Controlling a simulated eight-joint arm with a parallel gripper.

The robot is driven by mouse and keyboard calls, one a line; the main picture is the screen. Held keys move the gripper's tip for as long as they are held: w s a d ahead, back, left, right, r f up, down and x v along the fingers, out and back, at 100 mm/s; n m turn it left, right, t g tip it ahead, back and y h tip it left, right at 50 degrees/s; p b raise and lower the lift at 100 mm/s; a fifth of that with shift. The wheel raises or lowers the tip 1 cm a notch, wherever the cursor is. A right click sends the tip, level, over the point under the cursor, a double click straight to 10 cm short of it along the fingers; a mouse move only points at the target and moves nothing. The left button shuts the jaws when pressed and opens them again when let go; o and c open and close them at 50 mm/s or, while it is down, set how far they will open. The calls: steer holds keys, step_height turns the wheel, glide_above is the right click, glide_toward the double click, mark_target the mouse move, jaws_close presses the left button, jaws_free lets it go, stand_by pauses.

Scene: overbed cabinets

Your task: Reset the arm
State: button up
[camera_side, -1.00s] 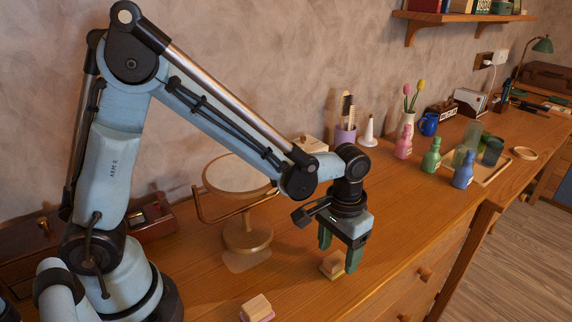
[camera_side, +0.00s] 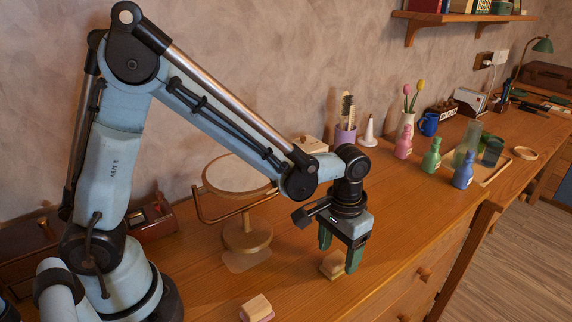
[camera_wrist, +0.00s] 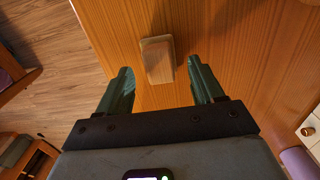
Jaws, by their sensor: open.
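My gripper (camera_side: 339,256) points down over the dresser top, with its two green fingers spread apart. In the wrist view my gripper (camera_wrist: 160,85) shows a wide gap between the fingers. A small wooden block (camera_side: 332,264) stands on the wood just at the fingers in the side view. The same block (camera_wrist: 157,60) appears between and a little beyond the fingertips in the wrist view, and no finger is seen gripping it. A second wooden block (camera_side: 257,307) with a pinkish base sits nearer the front, clear of the gripper.
A round tilting mirror (camera_side: 237,174) stands left of my gripper. Pink (camera_side: 404,143), green (camera_side: 432,156) and blue (camera_side: 463,170) bottles stand to the right, near a tray. A purple cup (camera_side: 345,135) with brushes is behind. The wooden top (camera_side: 400,205) right of my gripper is clear.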

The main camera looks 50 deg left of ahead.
step_height(320, 180, up, 9)
step_height(320, 180, down, 12)
steer(key=shift+r, duration=0.25)
step_height(320, 180, up, 4)
steer(key=shift+r, duration=0.1)
steer(key=s+d+r, duration=0.7)
steer(key=s+d, duration=0.1)
steer(key=s, duration=0.1)
steer(key=w+a+r+n, duration=0.15)
steer(key=a+r, duration=0.25)
steer(key=a, duration=0.4)
steer(key=w+a+r+n, duration=0.1)
steer(key=a+r+n, duration=0.25)
steer(key=a, duration=0.35)
steer(key=s+a+r+n, duration=0.2)
steer(key=s+a+r, duration=0.1)
steer(key=a, duration=0.3)
steer(key=s+a+r+n, duration=0.2)
steer(key=s+a+r, duration=0.1)
steer(key=a, duration=0.3)
steer(key=shift+r, duration=0.5)
steer(key=shift+s, duration=0.1)
stand_by(0.5)
